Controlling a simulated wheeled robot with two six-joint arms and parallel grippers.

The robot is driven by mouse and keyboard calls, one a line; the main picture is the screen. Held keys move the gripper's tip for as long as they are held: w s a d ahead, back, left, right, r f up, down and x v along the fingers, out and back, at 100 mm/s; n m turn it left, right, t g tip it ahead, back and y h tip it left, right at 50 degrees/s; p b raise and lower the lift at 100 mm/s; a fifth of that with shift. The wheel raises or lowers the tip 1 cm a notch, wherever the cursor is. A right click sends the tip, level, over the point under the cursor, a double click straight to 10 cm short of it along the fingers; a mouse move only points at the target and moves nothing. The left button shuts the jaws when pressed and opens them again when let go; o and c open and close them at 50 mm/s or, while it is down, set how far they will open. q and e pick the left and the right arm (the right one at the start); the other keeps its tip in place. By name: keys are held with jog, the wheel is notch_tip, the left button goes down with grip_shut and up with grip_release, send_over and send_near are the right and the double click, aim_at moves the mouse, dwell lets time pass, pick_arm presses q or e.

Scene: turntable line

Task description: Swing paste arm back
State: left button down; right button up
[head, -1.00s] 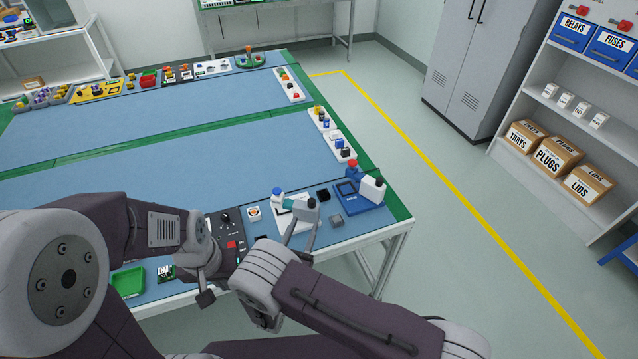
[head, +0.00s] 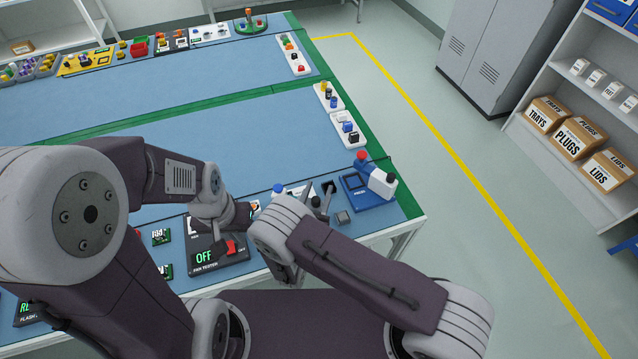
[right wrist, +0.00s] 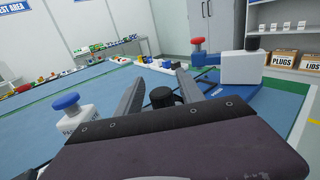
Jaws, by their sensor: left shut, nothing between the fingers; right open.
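The paste station shows in the right wrist view as a white post (right wrist: 80,122) with a blue cap (right wrist: 66,101), left of my right gripper. In the head view its blue cap (head: 278,188) shows just behind my right arm, which hides much of the station. A black knob (right wrist: 162,97) stands between the spread fingers of my open right gripper (right wrist: 160,78); I cannot tell whether they touch it. The right gripper (head: 322,200) also shows in the head view, near the table's right end. My left gripper (head: 243,213) is shut and empty, above the fan tester (head: 203,258).
A blue press (head: 368,188) with a red knob and white head stands close right of my right gripper. White trays (head: 346,128) of parts line the right edge. The blue table middle (head: 200,125) is clear.

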jog(key=shift+s+d, duration=0.1)
grip_shut()
dwell(1.3)
